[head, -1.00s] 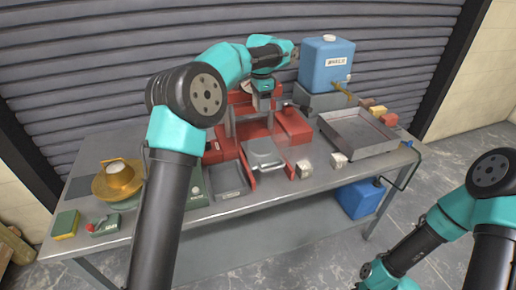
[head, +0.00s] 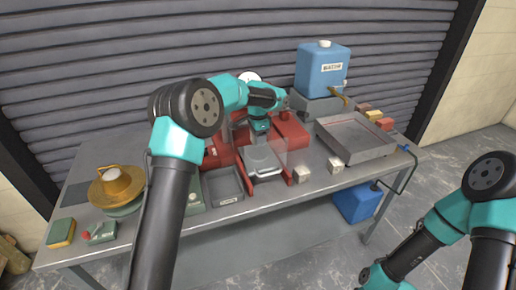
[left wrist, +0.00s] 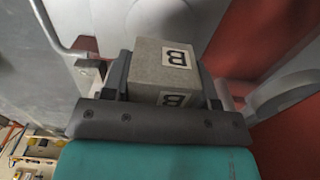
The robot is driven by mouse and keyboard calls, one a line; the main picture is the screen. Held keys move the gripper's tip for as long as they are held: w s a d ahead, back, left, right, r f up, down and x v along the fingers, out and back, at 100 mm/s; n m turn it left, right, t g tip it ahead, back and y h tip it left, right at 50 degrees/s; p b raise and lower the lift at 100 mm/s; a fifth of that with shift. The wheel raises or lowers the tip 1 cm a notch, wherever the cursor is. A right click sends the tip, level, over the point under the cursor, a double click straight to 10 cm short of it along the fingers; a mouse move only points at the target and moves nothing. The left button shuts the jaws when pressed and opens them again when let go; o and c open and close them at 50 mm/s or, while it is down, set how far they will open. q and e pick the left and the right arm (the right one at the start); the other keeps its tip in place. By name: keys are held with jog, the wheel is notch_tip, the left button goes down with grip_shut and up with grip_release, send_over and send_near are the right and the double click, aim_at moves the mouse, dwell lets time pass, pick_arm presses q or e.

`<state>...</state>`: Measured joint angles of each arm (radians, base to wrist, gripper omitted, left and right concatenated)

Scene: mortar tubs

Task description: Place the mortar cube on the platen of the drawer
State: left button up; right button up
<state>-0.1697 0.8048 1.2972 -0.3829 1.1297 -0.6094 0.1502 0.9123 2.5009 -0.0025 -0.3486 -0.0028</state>
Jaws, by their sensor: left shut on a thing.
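In the left wrist view my left gripper (left wrist: 168,85) is shut on a grey mortar cube (left wrist: 150,60) with a black letter B on white labels. In the head view the left gripper (head: 261,137) hangs low at the front of the red press (head: 220,154), behind a clear guard; the cube is hard to make out there. The pale platen of the drawer (head: 265,172) shows just in front of and below the gripper. I cannot tell whether the cube touches it. My right arm is at the lower right; its gripper is out of view.
Two pale cubes, one (head: 302,174) and another (head: 335,165), stand right of the drawer. A grey tray (head: 355,153) and blue water tank (head: 322,72) are further right. A dark shallow tray (head: 223,200) and brass bowl (head: 117,187) are left.

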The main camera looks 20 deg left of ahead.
pick_arm(q)
jog(key=shift+f, duration=0.1)
jog(key=shift+f, duration=2.5)
jog(key=shift+f, duration=0.15)
jog(key=o, duration=1.1)
notch_tip(320, 180, up, 12)
jog(key=shift+r, duration=0.15)
